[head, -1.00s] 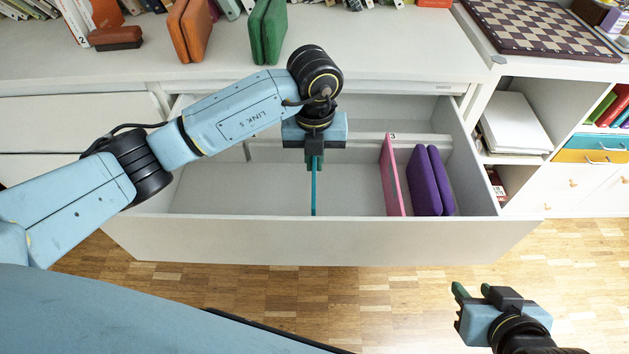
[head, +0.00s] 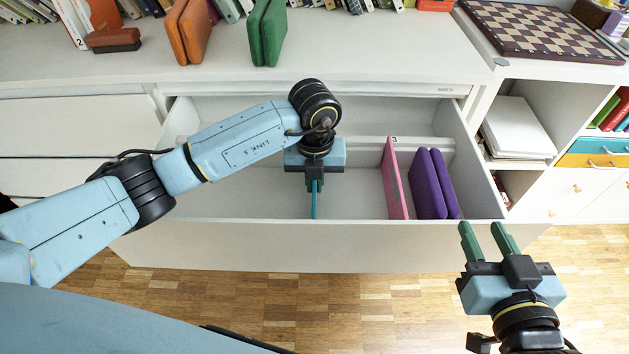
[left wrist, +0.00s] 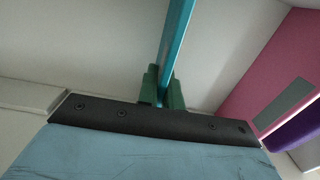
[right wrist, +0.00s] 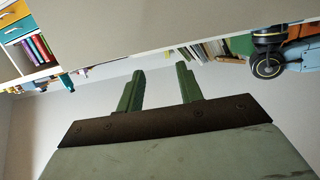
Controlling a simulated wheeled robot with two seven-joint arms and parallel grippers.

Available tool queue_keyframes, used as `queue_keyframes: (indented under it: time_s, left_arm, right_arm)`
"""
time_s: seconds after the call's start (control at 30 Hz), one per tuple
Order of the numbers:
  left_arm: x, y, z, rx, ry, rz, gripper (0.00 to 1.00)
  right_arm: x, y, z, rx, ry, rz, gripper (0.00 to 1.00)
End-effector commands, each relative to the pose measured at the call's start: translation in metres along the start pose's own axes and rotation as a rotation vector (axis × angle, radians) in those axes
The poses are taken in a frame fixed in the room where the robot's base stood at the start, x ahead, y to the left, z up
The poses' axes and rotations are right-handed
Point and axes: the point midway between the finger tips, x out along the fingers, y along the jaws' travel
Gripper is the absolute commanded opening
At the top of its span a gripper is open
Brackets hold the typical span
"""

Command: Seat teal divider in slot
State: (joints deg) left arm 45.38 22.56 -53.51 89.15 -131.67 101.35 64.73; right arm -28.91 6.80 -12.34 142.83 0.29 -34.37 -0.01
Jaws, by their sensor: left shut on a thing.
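The teal divider (head: 314,206) is a thin upright panel inside the open drawer (head: 310,246), left of the pink divider (head: 395,182). My left gripper (head: 314,183) is above it, shut on its upper edge. The left wrist view shows the teal divider (left wrist: 175,45) between the green fingers of my left gripper (left wrist: 163,85). Its lower edge and slot are hidden, so I cannot tell whether it is seated. My right gripper (head: 481,224) is open and empty near the drawer's front right corner. It also shows open in the right wrist view (right wrist: 160,72).
Two purple books (head: 434,184) stand right of the pink divider. The drawer floor left of the teal divider is clear. Green (head: 266,32) and orange (head: 187,32) books stand on the cabinet top, and a chessboard (head: 540,28) lies at the back right.

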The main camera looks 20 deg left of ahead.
Motion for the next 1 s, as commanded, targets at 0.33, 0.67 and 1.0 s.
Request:
queue_keyframes:
  time_s: [0.33,0.67,1.0]
  left_arm:
    - [0.003,0.000,0.000,-0.001,0.000,0.000,0.12]
    - [0.003,0.000,0.000,-0.001,0.000,0.000,0.29]
    - [-0.012,0.000,0.000,0.000,-0.001,0.000,0.29]
  right_arm:
    - [0.001,-0.001,-0.005,0.000,0.030,-0.002,0.36]
    - [0.001,-0.001,-0.005,0.000,0.027,-0.002,0.36]
    - [-0.004,0.004,0.017,-0.001,-0.110,0.010,0.36]
